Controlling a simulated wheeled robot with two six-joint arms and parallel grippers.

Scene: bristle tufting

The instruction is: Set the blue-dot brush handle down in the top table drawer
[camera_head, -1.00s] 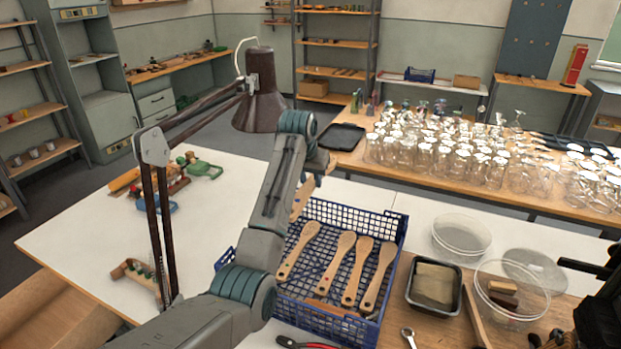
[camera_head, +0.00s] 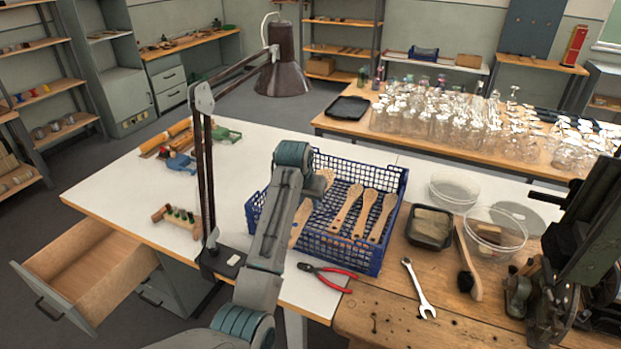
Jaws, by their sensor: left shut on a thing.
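The blue plastic crate (camera_head: 330,255) stands on the table with several wooden brush handles lying in it, such as one at its right side (camera_head: 382,218). My left gripper (camera_head: 317,186) is over the crate's left part, mostly hidden behind my own arm. It is shut on a wooden brush handle (camera_head: 299,226), which shows partly beside the arm. No blue dot can be made out on any handle. The top table drawer (camera_head: 88,260) is pulled open at the lower left, and its visible inside is bare wood. My right gripper is not in view.
A desk lamp (camera_head: 283,75) stands between the crate and the drawer side. Red pliers (camera_head: 327,277), a wrench (camera_head: 419,288) and a dark tray (camera_head: 430,226) lie near the crate. Toy pieces (camera_head: 180,220) lie on the white tabletop, which is otherwise largely clear at left.

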